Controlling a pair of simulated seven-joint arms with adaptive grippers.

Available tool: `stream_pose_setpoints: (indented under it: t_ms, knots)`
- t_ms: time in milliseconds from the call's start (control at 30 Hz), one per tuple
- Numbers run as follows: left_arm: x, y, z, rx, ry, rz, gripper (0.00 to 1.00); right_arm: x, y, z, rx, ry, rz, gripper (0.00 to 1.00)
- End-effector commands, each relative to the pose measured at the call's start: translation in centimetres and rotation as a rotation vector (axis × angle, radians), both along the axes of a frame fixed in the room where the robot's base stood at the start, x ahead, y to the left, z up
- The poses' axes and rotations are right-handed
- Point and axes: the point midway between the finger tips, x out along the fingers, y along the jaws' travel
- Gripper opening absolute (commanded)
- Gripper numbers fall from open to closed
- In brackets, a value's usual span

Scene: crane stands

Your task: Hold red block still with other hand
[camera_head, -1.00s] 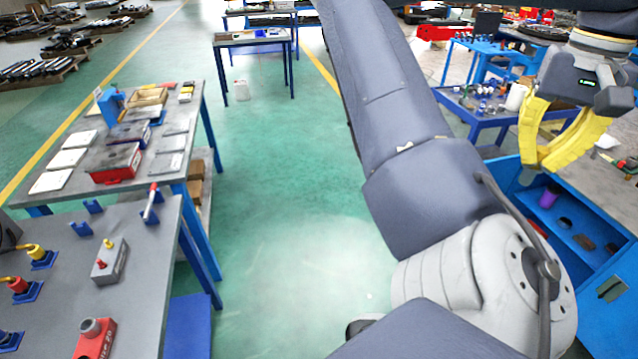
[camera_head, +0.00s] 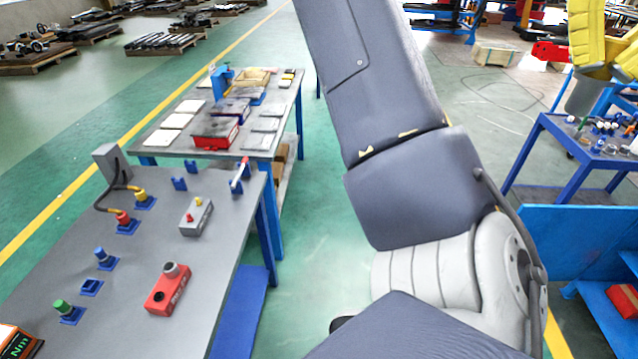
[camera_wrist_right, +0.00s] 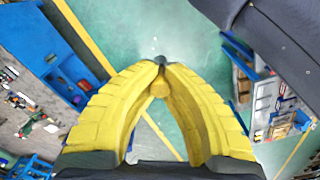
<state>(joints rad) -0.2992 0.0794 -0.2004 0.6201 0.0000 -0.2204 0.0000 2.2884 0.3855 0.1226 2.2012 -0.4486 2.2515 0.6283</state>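The red block (camera_head: 168,290), with a grey round socket on top, rests on the near grey table at lower left in the head view. No gripper is near it. My right gripper (camera_head: 585,110) is at the upper right edge of the head view, partly cut off, far from the block. In the right wrist view its yellow fingers (camera_wrist_right: 160,65) meet at the tips. A small yellow round shape (camera_wrist_right: 158,88) shows between them; I cannot tell if it is part of a finger. My left gripper is not in view.
A second table behind holds a red box (camera_head: 215,132) and flat plates. A blue bench (camera_head: 570,235) stands at right.

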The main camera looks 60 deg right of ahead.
Motion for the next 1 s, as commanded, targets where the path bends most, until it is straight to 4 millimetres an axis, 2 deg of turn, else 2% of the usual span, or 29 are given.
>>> stream_pose_setpoints:
  t_ms: [33, 100, 333, 600, 767, 1000]
  knots:
    - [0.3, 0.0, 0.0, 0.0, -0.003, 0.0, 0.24, 0.7, 1.8, 1.5, -0.006, 0.004, -0.029, 0.0]
    - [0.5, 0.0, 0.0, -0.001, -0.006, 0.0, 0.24, 1.8, 4.2, 3.1, -0.007, 0.005, -0.075, 0.0]
    - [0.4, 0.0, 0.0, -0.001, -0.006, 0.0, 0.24, 6.2, 10.8, 6.4, -0.008, 0.006, -0.222, 0.0]
    - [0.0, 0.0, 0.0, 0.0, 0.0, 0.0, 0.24, 10.5, 15.7, 7.6, -0.005, 0.003, -0.355, 0.0]
    - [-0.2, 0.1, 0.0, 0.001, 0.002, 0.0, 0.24, 12.7, 17.8, 7.8, -0.003, 0.002, -0.415, 0.0]
    - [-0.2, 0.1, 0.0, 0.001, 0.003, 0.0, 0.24, 18.9, 23.0, 7.2, -0.005, 0.002, -0.57, 0.0]
